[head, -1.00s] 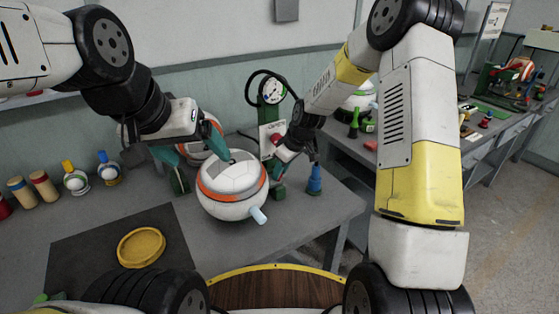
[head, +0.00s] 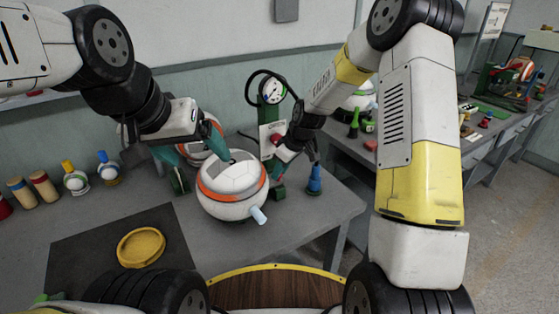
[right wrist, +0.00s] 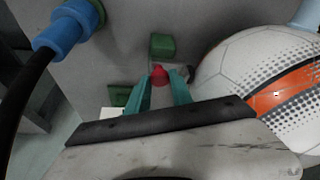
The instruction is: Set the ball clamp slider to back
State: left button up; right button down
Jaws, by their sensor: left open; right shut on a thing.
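The white and orange ball (head: 232,190) sits on the table beside the ball clamp; it also shows at the right of the right wrist view (right wrist: 270,85). A green clamp block (right wrist: 162,46) stands just beyond a red slider knob (right wrist: 159,75). My right gripper (right wrist: 160,90) has its teal fingers on either side of the red knob and is shut on it. In the head view my right gripper (head: 281,163) is beside the ball's right side, partly hidden by the wrist. My left gripper (head: 193,148) is open, at the back left of the ball, with one finger near its top.
A gauge stand (head: 271,95) with a black hose is behind the ball. A blue fitting (head: 314,178) stands to the right. A yellow dish (head: 141,247) lies on a dark mat (head: 75,250) at the front left.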

jog(key=shift+w+d+r, duration=0.1)
jog(key=shift+w+d, duration=0.35)
jog(key=shift+d, duration=0.2)
jog(key=c, duration=1.4)
grip_release()
jog(key=shift+d, duration=0.1)
jog(key=v, duration=0.7)
jog(key=shift+s+r, duration=0.2)
jog(key=shift+r, duration=0.1)
